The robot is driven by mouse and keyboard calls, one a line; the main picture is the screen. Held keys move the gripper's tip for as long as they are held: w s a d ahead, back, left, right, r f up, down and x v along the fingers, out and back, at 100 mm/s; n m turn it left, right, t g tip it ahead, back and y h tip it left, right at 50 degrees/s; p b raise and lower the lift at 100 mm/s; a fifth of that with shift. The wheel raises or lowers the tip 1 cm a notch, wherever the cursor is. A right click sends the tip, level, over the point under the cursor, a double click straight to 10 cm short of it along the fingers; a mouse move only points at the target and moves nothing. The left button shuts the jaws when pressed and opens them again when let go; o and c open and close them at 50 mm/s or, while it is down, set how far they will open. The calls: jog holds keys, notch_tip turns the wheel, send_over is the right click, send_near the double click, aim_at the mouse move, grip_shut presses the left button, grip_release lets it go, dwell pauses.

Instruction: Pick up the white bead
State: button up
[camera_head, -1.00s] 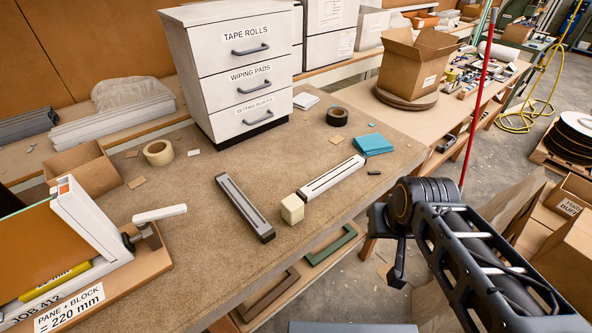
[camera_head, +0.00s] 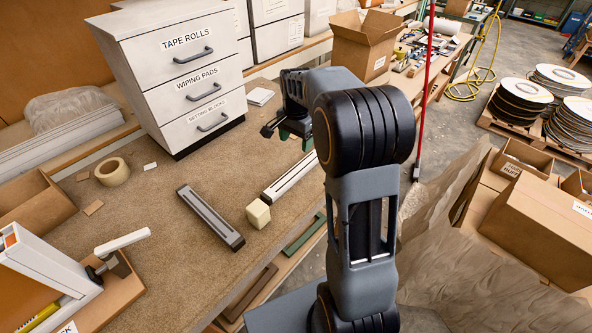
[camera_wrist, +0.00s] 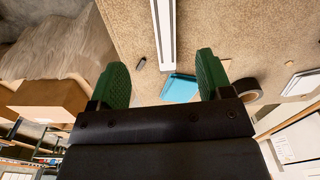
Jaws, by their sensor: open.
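The white bead (camera_head: 286,183) is a long pale strip with a dark slot, lying flat on the bench near its front edge. My arm hides its far end in the head view. A cream block (camera_head: 258,213) sits at its near end. In the wrist view the white bead (camera_wrist: 163,32) runs down from the top edge, ending about between the two fingers' lines. My gripper (camera_wrist: 162,82) has green pads spread wide apart and nothing between them; it is above the bench, apart from the bead. In the head view my gripper (camera_head: 285,128) is partly hidden by the arm.
A dark bead (camera_head: 210,217) lies left of the white one. A teal cloth (camera_wrist: 180,89) and a black tape roll (camera_wrist: 246,90) show below the gripper. White drawers (camera_head: 190,80) stand behind.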

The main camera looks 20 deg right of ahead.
jog(key=m+p, duration=0.1)
send_over(297, 169)
jog(key=f, duration=0.8)
jog(key=shift+s+f, duration=0.25)
jog(key=shift+w+f+p, duration=0.15)
jog(key=shift+f+p, duration=0.85)
jog(key=shift+f, duration=2.1)
jog(key=shift+c, duration=0.4)
jog(key=c, duration=1)
jog(key=shift+r, duration=0.1)
